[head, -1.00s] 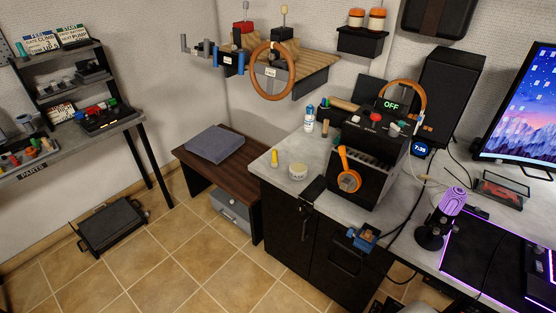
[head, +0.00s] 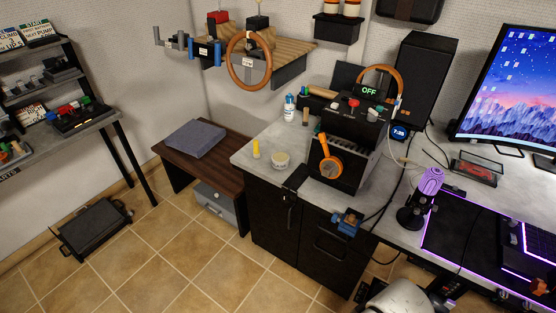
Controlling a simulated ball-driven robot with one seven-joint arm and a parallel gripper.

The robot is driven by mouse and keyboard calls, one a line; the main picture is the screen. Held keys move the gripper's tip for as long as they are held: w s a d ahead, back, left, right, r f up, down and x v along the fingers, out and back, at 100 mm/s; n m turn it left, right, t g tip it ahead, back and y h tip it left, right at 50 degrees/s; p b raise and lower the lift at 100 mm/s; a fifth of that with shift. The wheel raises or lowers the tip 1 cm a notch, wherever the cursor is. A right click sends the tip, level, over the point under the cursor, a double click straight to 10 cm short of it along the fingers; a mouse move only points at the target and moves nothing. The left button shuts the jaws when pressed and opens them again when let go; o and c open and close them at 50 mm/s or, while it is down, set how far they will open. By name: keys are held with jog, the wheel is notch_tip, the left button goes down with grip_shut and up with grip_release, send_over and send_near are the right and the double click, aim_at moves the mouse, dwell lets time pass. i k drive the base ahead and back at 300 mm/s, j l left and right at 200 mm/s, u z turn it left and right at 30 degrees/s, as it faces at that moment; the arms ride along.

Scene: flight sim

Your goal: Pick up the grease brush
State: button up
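I cannot make out a grease brush for certain. A small upright wooden handle (head: 305,117) shows on the grey counter, left of the black box unit, and its lower end is hard to see. A thicker wooden handle (head: 320,93) lies behind it near the wall. A small round pale tub (head: 281,159) with a label sits near the counter's front left, beside a yellow upright piece (head: 256,149). My gripper's fingers are not in view. A white rounded part, likely of my arm, shows at the bottom edge.
A blue-capped bottle (head: 289,107) stands behind the tub. A purple microphone (head: 428,184) stands right. A low wooden table (head: 219,167) adjoins left. Tiled floor in front is clear.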

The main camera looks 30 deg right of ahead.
aim_at(255, 142)
jog(key=i+j+z, duration=0.1)
jog(key=i+j, duration=0.25)
jog(key=i+j+z, duration=0.1)
jog(key=i+j, duration=0.25)
jog(key=i+j+z, duration=0.1)
jog(key=i+j, duration=0.25)
jog(key=j, duration=0.15)
jog(key=i+j+z, duration=0.1)
jog(key=i+j, duration=0.2)
jog(key=j, duration=0.15)
jog(key=i+j+z, duration=0.15)
jog(key=i+j, duration=0.15)
jog(key=j, duration=0.15)
jog(key=i+j, duration=0.35)
jog(key=i, duration=0.2)
jog(key=z, duration=0.05)
